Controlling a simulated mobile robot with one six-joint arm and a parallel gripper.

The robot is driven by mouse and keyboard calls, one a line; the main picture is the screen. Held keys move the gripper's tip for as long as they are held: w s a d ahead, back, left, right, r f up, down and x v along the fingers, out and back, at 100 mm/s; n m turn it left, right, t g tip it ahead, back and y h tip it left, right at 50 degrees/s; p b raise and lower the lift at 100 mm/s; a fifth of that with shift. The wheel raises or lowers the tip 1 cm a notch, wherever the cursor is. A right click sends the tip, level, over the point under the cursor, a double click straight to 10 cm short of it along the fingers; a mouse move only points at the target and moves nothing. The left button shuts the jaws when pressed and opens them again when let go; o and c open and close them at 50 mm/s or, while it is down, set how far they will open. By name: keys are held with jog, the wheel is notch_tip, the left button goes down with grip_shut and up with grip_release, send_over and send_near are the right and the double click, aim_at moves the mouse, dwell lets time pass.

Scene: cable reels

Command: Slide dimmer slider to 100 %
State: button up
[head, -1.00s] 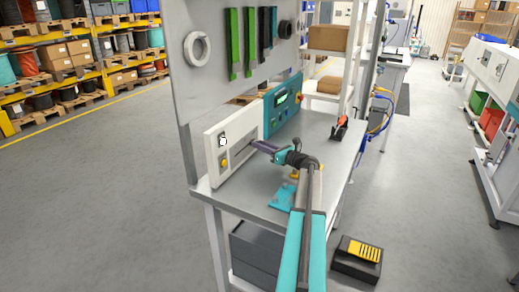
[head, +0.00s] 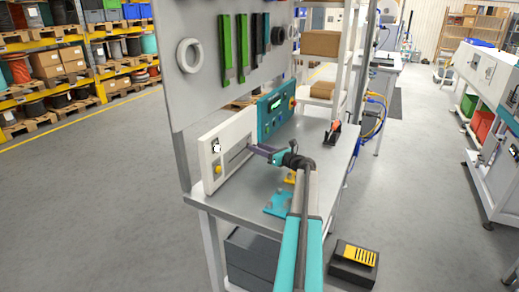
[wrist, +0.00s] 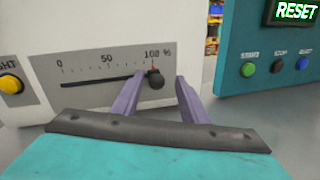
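The dimmer slider has a dark round knob (wrist: 156,80) at the right end of its slot, just below the 100 % mark with a small red line. The scale (wrist: 108,66) reads 0, 50 and 100 % from left to right on a white panel (head: 226,146). My gripper (wrist: 160,80) has two purple fingers, one on each side of the knob, with a visible gap at least on the right. In the head view my gripper (head: 252,149) reaches the panel front, and the knob is hidden there.
A yellow light button (wrist: 11,84) is on the panel's left. A teal control box (head: 276,112) with a RESET display (wrist: 295,12) and several buttons stands to the right. A teal plate (head: 279,204) lies on the grey bench (head: 232,204) below my arm.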

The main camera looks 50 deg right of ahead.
jog(key=shift+s+f+b, duration=0.1)
jog(key=shift+s+b, duration=0.2)
jog(key=shift+s, duration=0.6)
jog(key=s+b, duration=0.1)
jog(key=s, duration=0.3)
jog(key=s+b, duration=0.1)
jog(key=s, duration=0.7)
jog(key=shift+d+b, duration=0.3)
jog(key=shift+b, duration=0.1)
jog(key=shift+s, duration=0.1)
